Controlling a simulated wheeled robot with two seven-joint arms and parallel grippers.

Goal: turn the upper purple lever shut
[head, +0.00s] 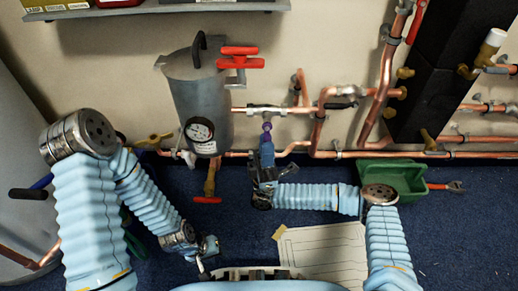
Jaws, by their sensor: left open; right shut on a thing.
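The upper purple lever (267,127) hangs down from a valve on the upper copper pipe (265,110), right of the grey tank. Only a small purple part of it shows; the rest is hidden by my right gripper (267,145). My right gripper comes up from below and is shut on the lever. My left gripper (208,256) is open and empty, low over the blue floor and well away from the lever.
A grey tank (200,105) with a gauge and red handles stands left of the lever. Copper pipes run along the wall to the right. A green crate (400,178) and a paper sheet (325,250) lie on the floor. A shelf (160,9) juts out above.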

